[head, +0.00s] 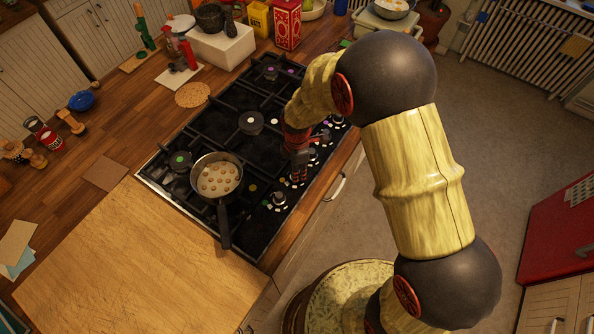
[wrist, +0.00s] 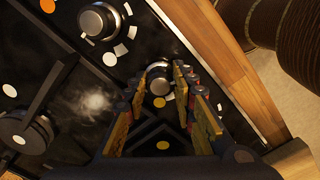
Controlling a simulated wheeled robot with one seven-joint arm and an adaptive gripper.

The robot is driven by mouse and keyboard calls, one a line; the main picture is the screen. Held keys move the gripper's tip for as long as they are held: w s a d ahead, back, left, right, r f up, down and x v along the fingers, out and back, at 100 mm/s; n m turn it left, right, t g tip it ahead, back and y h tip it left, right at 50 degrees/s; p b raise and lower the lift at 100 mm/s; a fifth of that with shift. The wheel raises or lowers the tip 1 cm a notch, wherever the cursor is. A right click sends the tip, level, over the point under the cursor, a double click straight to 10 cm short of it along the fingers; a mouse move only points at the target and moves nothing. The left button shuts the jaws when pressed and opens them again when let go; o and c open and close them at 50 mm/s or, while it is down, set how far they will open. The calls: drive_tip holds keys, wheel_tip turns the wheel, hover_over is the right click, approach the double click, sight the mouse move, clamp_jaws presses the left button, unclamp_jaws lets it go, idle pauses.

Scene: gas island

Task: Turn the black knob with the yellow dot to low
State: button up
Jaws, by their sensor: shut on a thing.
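My gripper (head: 298,172) reaches down to the row of knobs along the right side of the black gas hob (head: 205,240). In the wrist view my gripper (wrist: 164,76) has its yellow-padded fingers on either side of a knob (wrist: 158,86), shut on it. This knob has a pale, metallic-looking face and is partly covered by the fingers. A yellow dot (wrist: 163,145) shows on the dark surface between the fingers, near this knob. The knob's pointer and setting cannot be made out. In the head view my gripper hides this knob.
Another silver-faced knob (wrist: 98,20) with white marks around it is close by. A pan (head: 220,160) with round pieces in it sits on the near left burner, its handle towards the front. A wooden counter edge (wrist: 215,55) runs right of the knobs.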

drive_tip(key=shift+n, duration=0.6)
drive_tip(key=o, duration=1.1)
drive_tip(key=shift+o, duration=0.3)
wheel_tip(320, 180, up, 12)
idle(0.5)
